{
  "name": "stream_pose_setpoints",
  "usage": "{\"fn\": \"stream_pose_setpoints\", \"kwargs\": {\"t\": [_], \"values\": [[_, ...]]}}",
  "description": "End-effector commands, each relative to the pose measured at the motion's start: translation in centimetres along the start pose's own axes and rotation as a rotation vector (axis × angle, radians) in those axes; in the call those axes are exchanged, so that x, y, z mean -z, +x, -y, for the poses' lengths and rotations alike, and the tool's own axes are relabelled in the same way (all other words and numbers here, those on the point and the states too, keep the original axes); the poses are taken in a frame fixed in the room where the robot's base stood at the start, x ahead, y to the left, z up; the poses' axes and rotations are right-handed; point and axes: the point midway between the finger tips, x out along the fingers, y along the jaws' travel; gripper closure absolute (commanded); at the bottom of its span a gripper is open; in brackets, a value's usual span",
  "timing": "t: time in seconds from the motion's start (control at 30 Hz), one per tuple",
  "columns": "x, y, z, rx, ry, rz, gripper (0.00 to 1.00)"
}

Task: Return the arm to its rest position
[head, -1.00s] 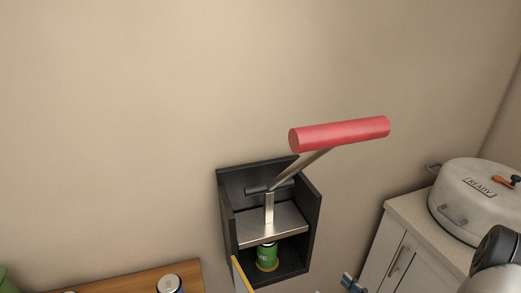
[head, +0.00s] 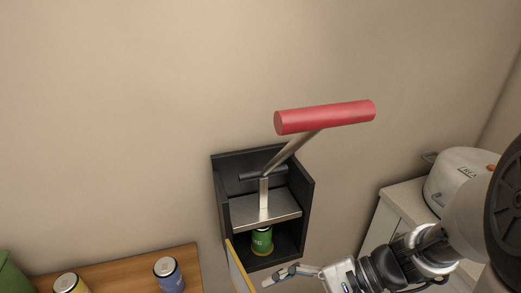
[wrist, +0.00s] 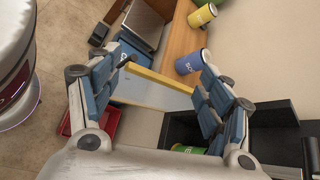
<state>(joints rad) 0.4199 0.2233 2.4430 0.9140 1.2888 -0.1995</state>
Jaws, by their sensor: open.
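My gripper (head: 275,277) is at the bottom of the head view, in front of and below the wall-mounted press. In the wrist view my gripper (wrist: 164,58) has its two blue-padded fingers spread wide with nothing held between them. My arm comes in from the lower right of the head view. The black press (head: 304,212) has a raised lever with a red handle (head: 325,117). A green can (head: 262,240) stands inside it under the metal plate, and it also shows low in the wrist view (wrist: 188,150).
A wooden counter (head: 120,277) at lower left holds a blue can (head: 168,274) and a yellow can (head: 69,284). A yellow-edged panel (head: 240,266) stands near my fingers. A white appliance (head: 455,187) sits on a cabinet at right. The wall above is clear.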

Motion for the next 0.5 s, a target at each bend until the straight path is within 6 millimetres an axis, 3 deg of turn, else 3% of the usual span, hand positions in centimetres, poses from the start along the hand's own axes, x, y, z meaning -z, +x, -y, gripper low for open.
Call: {"fn": "stream_pose_setpoints", "kwargs": {"t": [0.1, 0.27, 0.5], "values": [[-1.9, -0.8, -1.6, -0.200, -0.197, -0.128, 0.28], [-2.9, -3.4, -3.0, -0.429, -0.453, -0.335, 0.28], [-4.2, -9.3, -1.8, -0.658, -0.832, -0.702, 0.28]]}}
